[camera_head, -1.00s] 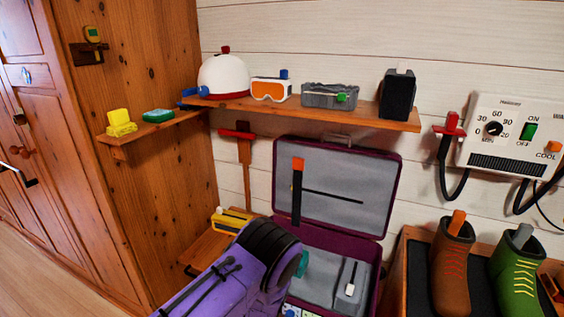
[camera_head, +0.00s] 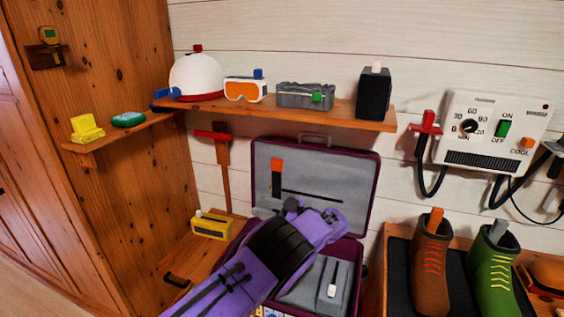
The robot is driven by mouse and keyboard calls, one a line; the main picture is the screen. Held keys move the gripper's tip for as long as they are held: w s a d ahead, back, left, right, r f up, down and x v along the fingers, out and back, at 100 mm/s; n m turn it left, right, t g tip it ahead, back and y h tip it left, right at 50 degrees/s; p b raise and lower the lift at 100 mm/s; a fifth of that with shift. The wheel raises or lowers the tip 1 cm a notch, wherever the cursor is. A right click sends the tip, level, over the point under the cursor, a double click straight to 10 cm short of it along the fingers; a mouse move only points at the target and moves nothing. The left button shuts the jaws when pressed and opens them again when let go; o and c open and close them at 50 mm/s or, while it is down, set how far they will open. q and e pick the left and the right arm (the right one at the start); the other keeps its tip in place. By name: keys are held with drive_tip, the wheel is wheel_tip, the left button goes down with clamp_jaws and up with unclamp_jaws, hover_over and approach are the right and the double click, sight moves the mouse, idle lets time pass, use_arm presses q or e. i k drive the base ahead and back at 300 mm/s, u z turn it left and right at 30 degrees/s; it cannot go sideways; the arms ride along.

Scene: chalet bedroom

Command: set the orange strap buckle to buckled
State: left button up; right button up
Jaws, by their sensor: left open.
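The orange strap buckle (camera_head: 277,164) is an orange tab at the top of a short black strap (camera_head: 276,187) on the grey lining of the open suitcase's lid (camera_head: 347,170). My purple left arm comes in from below and reaches across the suitcase. My left gripper (camera_head: 293,207) is at its far end, in front of the lid's lower part, just below and right of the strap. It is open, and no object shows in it. The arm hides the strap's lower end and part of the suitcase base. A white slider (camera_head: 332,290) shows in the base. My right gripper is not in view.
A wall shelf (camera_head: 335,115) above the suitcase bears a helmet (camera_head: 197,76), goggles (camera_head: 245,90), a grey box and a black box. A yellow device (camera_head: 212,225) stands left of the arm. Boots (camera_head: 429,262) on a bench and a wall control panel (camera_head: 497,130) are at right.

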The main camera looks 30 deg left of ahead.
sight(277, 164)
drive_tip(key=i, duration=0.85)
drive_tip(key=u, duration=0.05)
